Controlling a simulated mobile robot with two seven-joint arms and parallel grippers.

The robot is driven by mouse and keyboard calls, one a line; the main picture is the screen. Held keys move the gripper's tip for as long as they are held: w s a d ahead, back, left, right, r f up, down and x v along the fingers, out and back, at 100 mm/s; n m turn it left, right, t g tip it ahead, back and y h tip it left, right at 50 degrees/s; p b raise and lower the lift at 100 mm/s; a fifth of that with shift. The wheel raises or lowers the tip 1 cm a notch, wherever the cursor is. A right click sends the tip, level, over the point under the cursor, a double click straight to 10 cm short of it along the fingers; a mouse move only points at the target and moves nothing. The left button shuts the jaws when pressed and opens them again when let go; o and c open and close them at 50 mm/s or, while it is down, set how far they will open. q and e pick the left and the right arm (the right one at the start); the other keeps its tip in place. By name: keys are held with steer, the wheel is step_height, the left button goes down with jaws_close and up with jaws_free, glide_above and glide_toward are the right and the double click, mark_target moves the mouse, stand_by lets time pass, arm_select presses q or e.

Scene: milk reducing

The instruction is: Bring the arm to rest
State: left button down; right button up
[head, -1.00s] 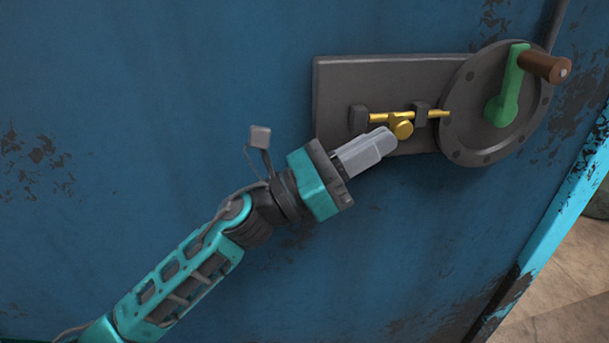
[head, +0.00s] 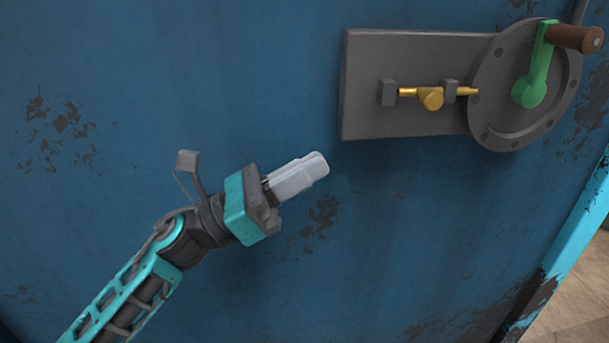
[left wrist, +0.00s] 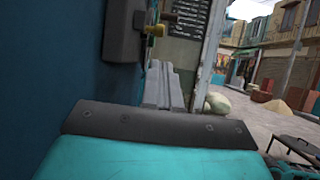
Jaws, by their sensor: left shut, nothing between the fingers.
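My left gripper (head: 318,164) is shut and empty in the head view, in front of the blue panel (head: 180,80). It is below and left of the grey latch plate (head: 370,60), clear of it. A brass bolt (head: 431,98) lies level across the plate, its right end at the round grey disc (head: 490,115). A green crank (head: 540,70) with a brown grip (head: 575,38) sits on the disc. In the left wrist view the shut fingers (left wrist: 162,85) point ahead, with the brass bolt (left wrist: 155,30) beyond them. My right gripper is not in view.
The blue panel's light-blue edge (head: 575,250) runs down at the right, with paved ground (head: 575,300) beyond. In the left wrist view, open street with a pale sack (left wrist: 217,104) lies to the right. The panel left of the plate is bare.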

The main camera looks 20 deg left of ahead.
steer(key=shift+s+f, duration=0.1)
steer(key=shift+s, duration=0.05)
arm_select(q)
steer(key=w+a+f+n+t+y+p, duration=0.1)
steer(key=a+f+n+t+y+p, duration=0.15)
steer(key=f+n+y, duration=0.8)
steer(key=w+a+f+n+t+y+p, duration=0.1)
steer(key=a+f+n+t+y+p, duration=0.2)
steer(key=n, duration=1.5)
steer(key=s+d+f+n+g+y+p, duration=0.3)
steer(key=s+d+f+n+g, duration=0.2)
steer(key=s+f+n+g, duration=0.3)
steer(key=s+f+n, duration=0.4)
steer(key=f+n, duration=0.3)
steer(key=f, duration=0.1)
steer(key=shift+f+g, duration=0.35)
steer(key=shift+f, duration=0.05)
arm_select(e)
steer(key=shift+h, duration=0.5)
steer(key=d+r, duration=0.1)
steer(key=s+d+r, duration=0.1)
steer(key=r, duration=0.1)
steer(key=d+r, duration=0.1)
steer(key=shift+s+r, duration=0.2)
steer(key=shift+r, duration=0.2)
arm_select(q)
steer(key=shift+n, duration=0.25)
